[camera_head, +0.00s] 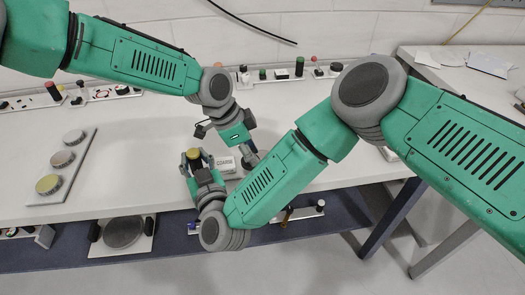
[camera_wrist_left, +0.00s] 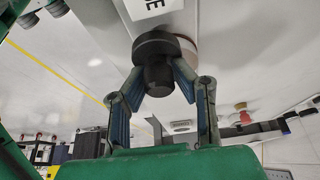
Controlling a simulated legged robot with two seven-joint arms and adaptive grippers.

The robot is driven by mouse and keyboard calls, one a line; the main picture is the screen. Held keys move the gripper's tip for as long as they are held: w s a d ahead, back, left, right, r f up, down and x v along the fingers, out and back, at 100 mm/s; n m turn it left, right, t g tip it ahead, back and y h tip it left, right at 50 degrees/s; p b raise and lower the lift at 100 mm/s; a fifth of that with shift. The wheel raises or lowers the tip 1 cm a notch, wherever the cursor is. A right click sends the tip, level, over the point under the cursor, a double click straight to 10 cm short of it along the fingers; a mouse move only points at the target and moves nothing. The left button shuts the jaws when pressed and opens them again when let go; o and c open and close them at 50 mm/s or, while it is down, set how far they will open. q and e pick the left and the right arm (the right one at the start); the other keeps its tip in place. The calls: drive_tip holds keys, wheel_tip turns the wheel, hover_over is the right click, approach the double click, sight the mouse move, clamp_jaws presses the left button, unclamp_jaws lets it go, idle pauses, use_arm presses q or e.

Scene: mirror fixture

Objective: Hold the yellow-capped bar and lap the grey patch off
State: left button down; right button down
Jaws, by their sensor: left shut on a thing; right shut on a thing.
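The yellow-capped bar shows only its yellow cap (camera_head: 193,153) in the head view. My right gripper (camera_head: 196,162) is shut around it near the front edge of the bench. My left gripper (camera_head: 249,152) is just to the right, past a white block marked COARSE (camera_head: 226,164). In the left wrist view, my left gripper (camera_wrist_left: 155,85) is shut on a black knob (camera_wrist_left: 158,75) with a wider round top. A pale brownish disc edge (camera_wrist_left: 187,50) shows behind it. I cannot make out the grey patch; the bar below its cap is hidden by my right gripper.
A grey board (camera_head: 75,172) with three round pads lies on the left of the white bench (camera_head: 130,150). Strips with knobs and buttons line the back wall. A dark round plate (camera_head: 123,232) sits on the lower blue shelf (camera_head: 70,258). The bench between board and grippers is clear.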

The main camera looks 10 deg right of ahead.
use_arm(q)
drive_tip(key=shift+r, duration=4)
use_arm(e)
drive_tip(key=shift+f, duration=0.1)
use_arm(q)
drive_tip(key=shift+w+f, duration=0.1)
use_arm(e)
drive_tip(key=c, duration=1.2)
unclamp_jaws()
drive_tip(key=v, duration=1.2)
